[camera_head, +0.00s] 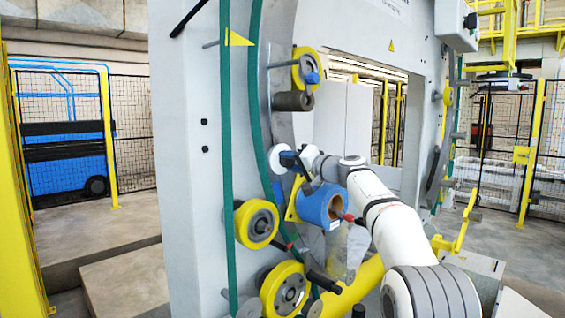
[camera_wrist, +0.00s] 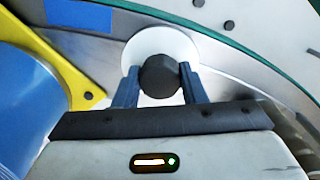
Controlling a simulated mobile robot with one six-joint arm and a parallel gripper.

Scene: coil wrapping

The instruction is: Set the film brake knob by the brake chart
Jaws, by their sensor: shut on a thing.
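The film brake knob (camera_wrist: 160,76) is a dark, many-sided knob in front of a pale round dial plate (camera_wrist: 187,45) in the wrist view. My gripper (camera_wrist: 158,88) has one finger on each side of the knob and is shut on it. In the head view my gripper (camera_head: 288,160) is at the pale plate (camera_head: 277,158) on the machine's ring, and the knob is hidden there. Any marks on the dial cannot be made out. I cannot pick out a brake chart in either view.
A blue film roll (camera_head: 322,206) on a yellow bracket (camera_head: 292,205) sits just below my gripper. Yellow rollers (camera_head: 256,223) and a dark roller (camera_head: 294,101) stick out from the ring nearby. The grey machine frame (camera_head: 185,170) stands to the left.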

